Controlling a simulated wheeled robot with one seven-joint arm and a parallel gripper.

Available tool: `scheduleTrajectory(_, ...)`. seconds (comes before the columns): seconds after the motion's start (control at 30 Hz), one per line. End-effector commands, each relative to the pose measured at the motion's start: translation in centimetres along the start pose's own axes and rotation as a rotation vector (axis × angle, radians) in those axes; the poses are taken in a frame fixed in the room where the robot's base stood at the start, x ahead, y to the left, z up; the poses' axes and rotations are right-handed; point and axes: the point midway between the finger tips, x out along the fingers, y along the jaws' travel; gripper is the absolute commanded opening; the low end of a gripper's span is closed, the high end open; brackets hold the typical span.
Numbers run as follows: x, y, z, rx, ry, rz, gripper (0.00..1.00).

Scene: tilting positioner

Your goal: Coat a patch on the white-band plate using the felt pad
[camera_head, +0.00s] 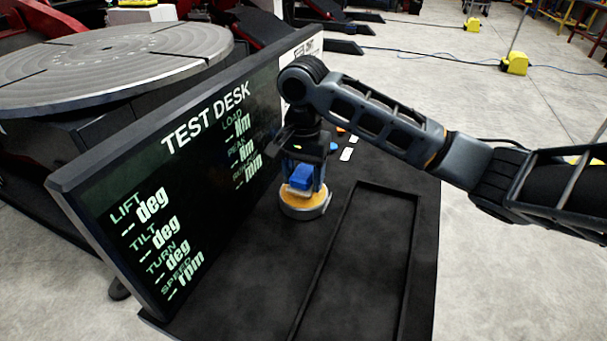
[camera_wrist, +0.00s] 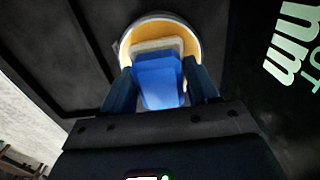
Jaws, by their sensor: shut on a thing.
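My gripper (camera_head: 304,172) points down over the desk and is shut on the blue block of the felt pad (camera_head: 301,178). In the wrist view the blue block (camera_wrist: 158,80) sits between my two fingers, with the pale felt beyond it. The felt is over a round, metal-rimmed dish (camera_head: 304,212) with yellow-orange contents. It lies within the rim in the wrist view (camera_wrist: 195,38); I cannot tell whether it touches the contents. I cannot make out a white-band plate; my arm hides part of the far desk.
A TEST DESK display panel (camera_head: 185,165) stands upright along the desk's left side, close to my gripper. Small coloured pieces, including a white one (camera_head: 346,155), lie farther back. An empty recessed tray (camera_head: 352,270) lies right of the dish. A large round turntable (camera_head: 110,62) stands behind the panel.

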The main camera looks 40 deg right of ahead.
Motion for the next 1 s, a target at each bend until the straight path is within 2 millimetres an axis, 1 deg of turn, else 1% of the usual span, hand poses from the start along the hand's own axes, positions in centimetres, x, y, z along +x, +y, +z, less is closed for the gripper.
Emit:
scheduleTrajectory(0.03,-0.8,0.0,0.0,0.001,0.000,0.000,0.35)
scheduleTrajectory(0.7,-5.2,0.0,0.0,0.002,0.001,-0.002,0.35)
scheduleTrajectory(0.83,-5.7,0.0,-0.1,0.002,0.001,-0.001,0.35)
scheduleTrajectory(1.0,-5.6,0.0,-0.1,0.002,0.002,-0.001,0.35)
